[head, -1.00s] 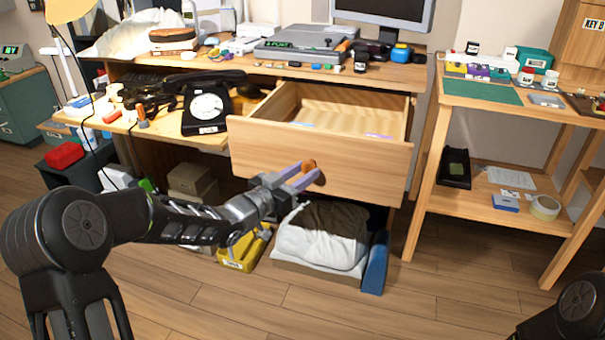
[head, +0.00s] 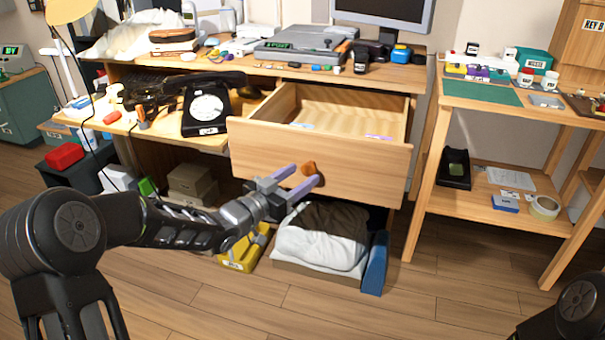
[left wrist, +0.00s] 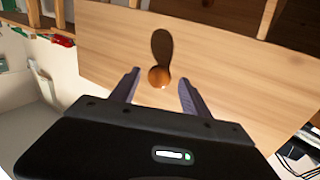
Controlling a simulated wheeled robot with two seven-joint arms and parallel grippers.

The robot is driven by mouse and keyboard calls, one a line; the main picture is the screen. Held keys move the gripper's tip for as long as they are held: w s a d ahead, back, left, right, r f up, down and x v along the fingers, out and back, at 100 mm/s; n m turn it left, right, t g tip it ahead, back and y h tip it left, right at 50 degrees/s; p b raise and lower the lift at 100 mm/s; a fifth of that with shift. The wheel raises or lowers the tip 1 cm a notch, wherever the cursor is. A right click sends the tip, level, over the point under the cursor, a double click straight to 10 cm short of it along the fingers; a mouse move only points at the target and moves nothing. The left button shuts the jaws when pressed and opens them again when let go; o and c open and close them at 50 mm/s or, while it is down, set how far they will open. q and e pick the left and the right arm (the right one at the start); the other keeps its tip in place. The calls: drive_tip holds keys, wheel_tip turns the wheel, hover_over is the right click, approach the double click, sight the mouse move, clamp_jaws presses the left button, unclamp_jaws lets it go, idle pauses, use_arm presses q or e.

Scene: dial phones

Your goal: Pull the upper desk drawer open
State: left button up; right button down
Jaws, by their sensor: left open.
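The upper desk drawer (head: 320,155) stands pulled out from the desk, its inside showing from above. Its round orange-brown knob (head: 308,168) is on the front panel. My left gripper (head: 304,180) is in front of the drawer panel, its two purple-grey fingers spread apart. In the left wrist view the knob (left wrist: 159,77) lies just past and between the open fingertips (left wrist: 159,84), with a gap on both sides and a dark shadow above it. My right gripper is not in view; only a part of my right arm shows at the lower right.
A black dial phone (head: 207,104) sits on the lower desk surface to the left. Below the drawer are a folded white and brown cloth pile (head: 320,240) and a yellow bin (head: 243,250). A wooden side table (head: 500,105) stands to the right. The floor in front is clear.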

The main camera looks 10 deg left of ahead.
use_arm(q)
drive_tip(key=p+v, duration=0.1)
drive_tip(key=v, duration=0.5)
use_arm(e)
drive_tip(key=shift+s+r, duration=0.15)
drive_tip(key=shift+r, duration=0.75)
use_arm(q)
drive_tip(key=shift+s+f, duration=0.1)
